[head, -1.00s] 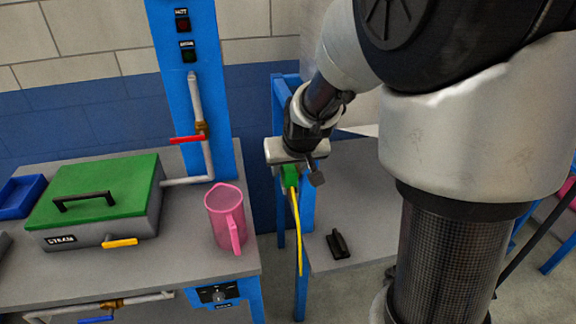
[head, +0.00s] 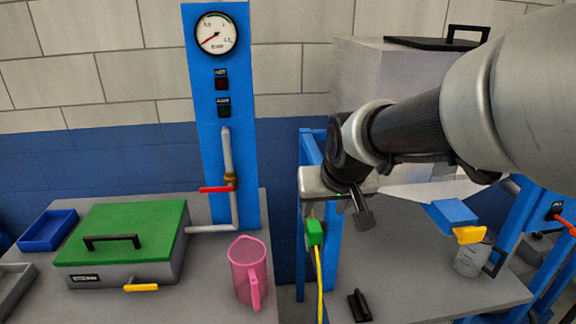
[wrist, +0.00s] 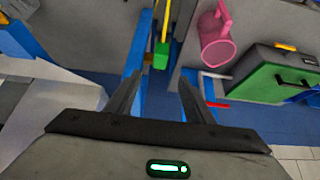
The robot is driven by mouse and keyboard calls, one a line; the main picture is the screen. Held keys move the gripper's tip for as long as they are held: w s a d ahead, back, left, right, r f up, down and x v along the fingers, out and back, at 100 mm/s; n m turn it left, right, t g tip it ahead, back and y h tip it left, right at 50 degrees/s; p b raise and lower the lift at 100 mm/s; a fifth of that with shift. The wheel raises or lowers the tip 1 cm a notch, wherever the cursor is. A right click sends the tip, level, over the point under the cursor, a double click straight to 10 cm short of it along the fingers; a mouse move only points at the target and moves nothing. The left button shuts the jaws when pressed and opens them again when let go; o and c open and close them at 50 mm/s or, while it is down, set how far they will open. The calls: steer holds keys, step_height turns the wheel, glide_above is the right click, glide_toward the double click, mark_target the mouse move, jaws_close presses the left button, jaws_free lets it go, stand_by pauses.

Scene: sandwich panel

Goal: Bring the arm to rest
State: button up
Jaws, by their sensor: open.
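My gripper (head: 350,210) is in the head view, in front of the blue frame beside the grey table. In the wrist view the two fingers of my gripper (wrist: 158,92) stand wide apart with nothing between them. My arm reaches in from the upper right. A green block (head: 315,232) with a yellow cord hangs just below and left of my gripper in the head view. In the wrist view the green block (wrist: 161,55) lies beyond the fingertips and looks apart from them.
A pink jug (head: 247,272) and a green-lidded steam box (head: 130,235) stand on the left bench, before a blue panel (head: 207,150) with a gauge. A black clip-like object (head: 359,305) lies on the right table.

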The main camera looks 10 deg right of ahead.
steer(key=s+r+p, duration=0.3)
steer(key=s+r, duration=0.1)
steer(key=s, duration=0.5)
steer(key=s+r+g+p, duration=0.1)
steer(key=s+r+p, duration=0.3)
steer(key=s, duration=0.4)
steer(key=shift+v, duration=0.9)
steer(key=c, duration=0.4)
steer(key=shift+d, duration=0.2)
